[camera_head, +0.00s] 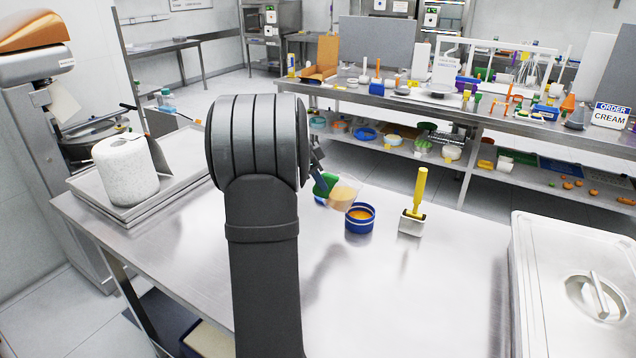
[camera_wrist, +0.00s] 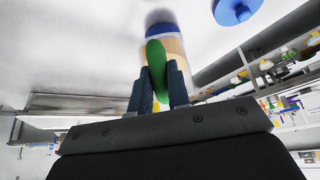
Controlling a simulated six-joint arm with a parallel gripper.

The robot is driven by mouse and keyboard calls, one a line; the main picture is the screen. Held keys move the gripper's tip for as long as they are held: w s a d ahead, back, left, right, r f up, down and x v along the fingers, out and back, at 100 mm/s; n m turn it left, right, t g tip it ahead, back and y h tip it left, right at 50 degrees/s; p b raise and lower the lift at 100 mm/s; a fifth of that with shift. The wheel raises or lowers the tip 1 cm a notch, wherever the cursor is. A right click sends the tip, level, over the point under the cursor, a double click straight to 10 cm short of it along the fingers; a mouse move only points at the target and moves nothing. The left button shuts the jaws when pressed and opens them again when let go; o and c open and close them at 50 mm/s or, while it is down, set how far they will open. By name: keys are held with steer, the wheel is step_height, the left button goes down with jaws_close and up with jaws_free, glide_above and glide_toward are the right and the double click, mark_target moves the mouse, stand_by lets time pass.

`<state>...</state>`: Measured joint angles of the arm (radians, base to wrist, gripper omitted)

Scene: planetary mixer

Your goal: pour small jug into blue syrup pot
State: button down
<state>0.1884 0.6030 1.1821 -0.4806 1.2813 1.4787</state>
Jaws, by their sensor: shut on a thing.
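The small jug (camera_head: 344,194) is a clear vessel with tan contents and a green handle (camera_head: 324,186). It appears tilted and is just left of and behind the blue syrup pot (camera_head: 360,224), close to its rim. The pot stands upright on the steel table with orange contents. My gripper (camera_wrist: 157,80) is shut on the jug's green handle, seen between the two fingers in the wrist view. The jug body (camera_wrist: 174,46) shows beyond the handle there. A round blue thing, likely the pot (camera_wrist: 232,12), is cut by the top edge. My arm mostly hides the gripper in the head view.
A yellow-handled tool in a pale holder (camera_head: 411,222) stands right of the pot. A lidded steel container (camera_head: 575,265) is at the right edge. A white paper roll (camera_head: 125,170) sits on a tray at left. The front middle table is clear.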

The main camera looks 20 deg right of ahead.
steer(key=shift+r, duration=0.1)
stand_by(0.3)
steer(key=shift+d+r+y, duration=0.3)
steer(key=shift+r+y, duration=0.1)
steer(key=shift+y, duration=0.3)
steer(key=shift+d+r+y, duration=0.35)
steer(key=shift+y, duration=0.35)
steer(key=shift+d+r+y, duration=0.3)
steer(key=shift+d+y, duration=0.3)
steer(key=shift+y, duration=0.2)
stand_by(5.4)
